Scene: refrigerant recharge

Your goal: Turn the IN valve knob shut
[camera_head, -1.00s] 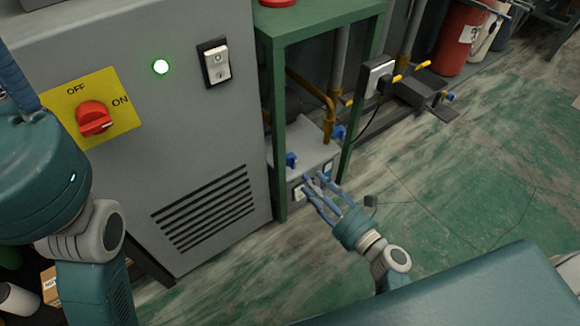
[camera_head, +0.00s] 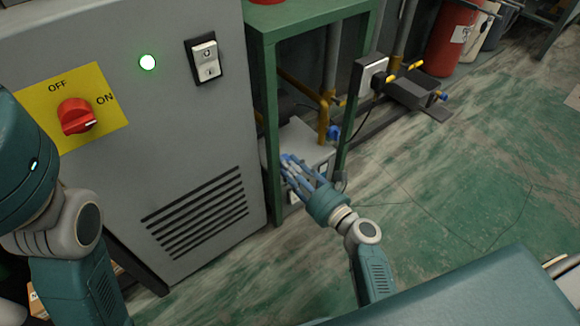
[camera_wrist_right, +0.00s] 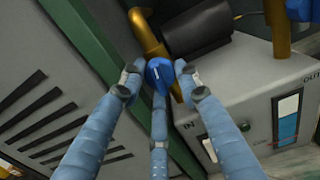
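The IN valve knob (camera_wrist_right: 159,74) is blue with a pale line on it. In the right wrist view it sits above the IN label on the grey recharge unit (camera_wrist_right: 245,110). My right gripper (camera_wrist_right: 160,82) has its fingertips spread on either side of the knob, with a third finger just below it. Small gaps seem to show beside the knob, so contact is not clear. In the head view my right gripper (camera_head: 288,168) reaches to the unit (camera_head: 310,145) and mostly covers this knob. My left gripper is out of view; only its arm shows at the left.
A green frame post (camera_head: 271,130) stands close left of my right fingers, another (camera_head: 350,110) to the right. A second blue knob (camera_head: 333,132) is on the OUT side. A grey cabinet (camera_head: 120,180) with a red switch (camera_head: 76,116) fills the left. Open floor lies right.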

